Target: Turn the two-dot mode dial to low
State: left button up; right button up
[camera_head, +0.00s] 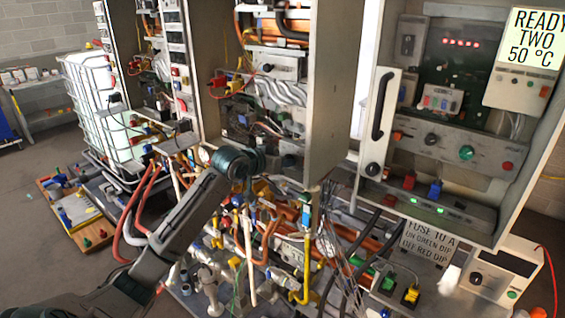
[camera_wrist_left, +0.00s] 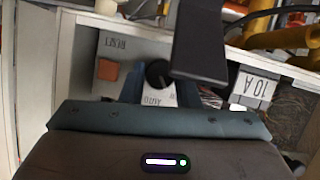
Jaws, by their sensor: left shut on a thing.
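A round black dial (camera_wrist_left: 158,73) shows in the left wrist view between my left gripper's two blue fingers (camera_wrist_left: 160,88). The fingers are closed on its sides. An upside-down AUTO label (camera_wrist_left: 157,100) lies beside the dial, partly covered; I cannot make out two dots or a low mark. In the head view my left gripper (camera_head: 264,160) reaches to the lower front of the middle open cabinet, and its fingertips and the dial are hard to make out there. My right gripper is not in view.
In the left wrist view, an orange RESET button (camera_wrist_left: 107,70) sits beside the dial, a dark block (camera_wrist_left: 200,45) rises close by, and a 10 A label (camera_wrist_left: 252,88) is to the right. Pipes and hoses (camera_head: 270,235) crowd below the cabinet (camera_head: 335,95). Open floor lies at left.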

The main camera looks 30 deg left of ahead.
pick_arm(q)
jog(key=shift+n+h, duration=0.4)
jog(key=shift+n, duration=0.2)
jog(key=shift+a, duration=0.1)
jog(key=o, duration=1)
